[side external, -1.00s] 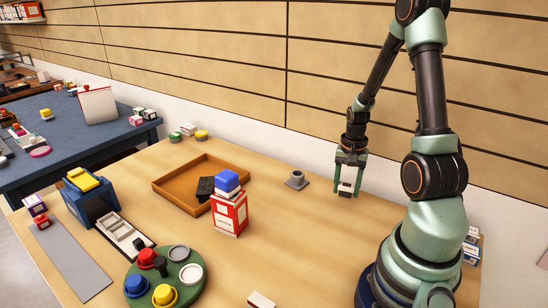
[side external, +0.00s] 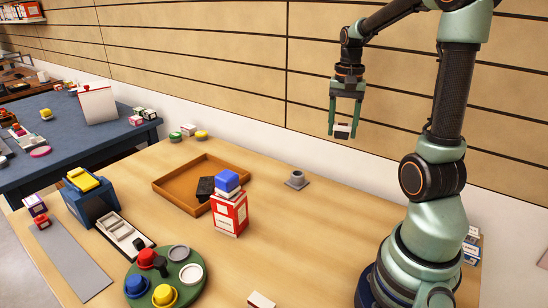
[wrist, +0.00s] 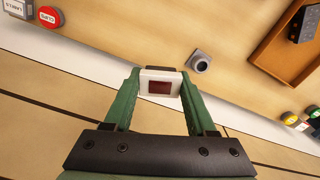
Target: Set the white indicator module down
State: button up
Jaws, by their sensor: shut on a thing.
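My gripper (side external: 343,129) is shut on the white indicator module (side external: 342,132), a small white block with dark parts. It is held in the air above the back part of the wooden table (side external: 290,230), in front of the panelled wall. In the wrist view the module (wrist: 160,87) sits between the two green fingertips, and a dark red window shows on its white face. Nothing touches it but the fingers.
A grey round-holed fitting (side external: 296,179) stands on the table left of my gripper. Further left are an orange tray (side external: 170,190), a red and white box (side external: 229,214) with a blue block on top, and a green round plate (side external: 190,297) with coloured caps. The table's middle right is clear.

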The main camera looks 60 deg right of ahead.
jog(key=w+a+n, duration=0.3)
jog(key=w+a, duration=0.2)
jog(key=w, duration=0.5)
jog(key=n, duration=0.2)
send_over(264, 199)
notch_tip(264, 199, down, 20)
jog(key=shift+f, duration=0.1)
jog(key=o, duration=1.4)
jog(key=shift+f, duration=0.1)
jog(key=shift+c, duration=0.2)
